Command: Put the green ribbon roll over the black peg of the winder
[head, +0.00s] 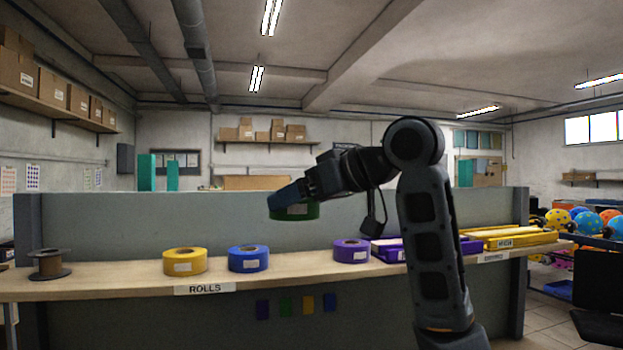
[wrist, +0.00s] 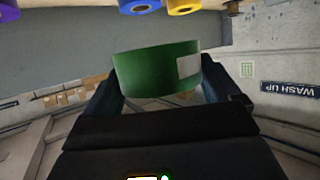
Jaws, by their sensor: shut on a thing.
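The green ribbon roll (head: 296,211) is held in the air above the shelf, between the blue and purple rolls. It has a white label. My gripper (head: 288,197) is shut on it from above. In the wrist view the green roll (wrist: 155,72) sits between the two dark fingers of my gripper (wrist: 160,80), its label facing right. I cannot make out the winder or its black peg in either view.
The wooden shelf (head: 110,284) holds a brown spool (head: 49,264), a yellow roll (head: 185,262), a blue roll (head: 249,259) and a purple roll (head: 351,251). Purple and yellow trays (head: 508,239) lie at right. A grey panel (head: 220,220) stands behind.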

